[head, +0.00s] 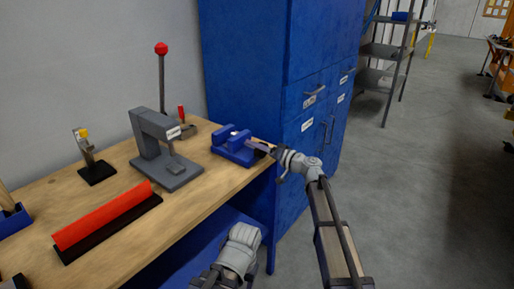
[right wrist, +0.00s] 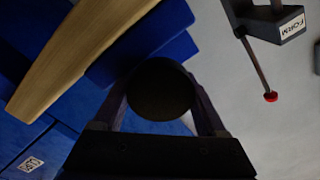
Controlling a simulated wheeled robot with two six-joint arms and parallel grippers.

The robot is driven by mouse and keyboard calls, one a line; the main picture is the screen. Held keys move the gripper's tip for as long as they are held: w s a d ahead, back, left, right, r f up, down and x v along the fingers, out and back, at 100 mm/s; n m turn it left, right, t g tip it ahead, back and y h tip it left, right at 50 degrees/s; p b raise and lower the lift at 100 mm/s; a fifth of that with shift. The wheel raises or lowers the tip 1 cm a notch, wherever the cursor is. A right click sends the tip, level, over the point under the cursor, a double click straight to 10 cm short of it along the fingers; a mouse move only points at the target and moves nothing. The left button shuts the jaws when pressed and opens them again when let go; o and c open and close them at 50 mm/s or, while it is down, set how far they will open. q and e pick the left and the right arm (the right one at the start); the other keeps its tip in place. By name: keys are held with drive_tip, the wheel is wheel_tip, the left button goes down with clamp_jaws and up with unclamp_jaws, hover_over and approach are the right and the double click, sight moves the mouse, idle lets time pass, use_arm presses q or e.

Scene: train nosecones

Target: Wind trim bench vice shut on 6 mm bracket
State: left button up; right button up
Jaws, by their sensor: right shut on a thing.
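The blue bench vice (head: 232,152) stands at the right front corner of the wooden bench. A small pale piece shows at its jaws, too small to tell whether it is the bracket. My right gripper (head: 273,153) is at the vice's right end, just off the bench edge. In the right wrist view it is shut on a dark round knob (right wrist: 160,88), seemingly the vice's handle, with the blue vice body (right wrist: 145,40) behind it. How the knob joins the vice is hidden. My left gripper cannot be made out; only grey arm parts of mine show at the bottom.
A grey press (head: 165,160) with a red-balled lever stands left of the vice. A red bar on a black base (head: 108,220) and a small black-based fixture (head: 94,170) are further left. A tall blue cabinet (head: 285,100) stands behind the vice.

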drive_tip(key=shift+s+a+f, duration=0.15)
drive_tip(key=shift+s+f, duration=0.05)
drive_tip(key=shift+s, duration=0.1)
drive_tip(key=o, duration=1.3)
drive_tip(key=shift+s, duration=0.1)
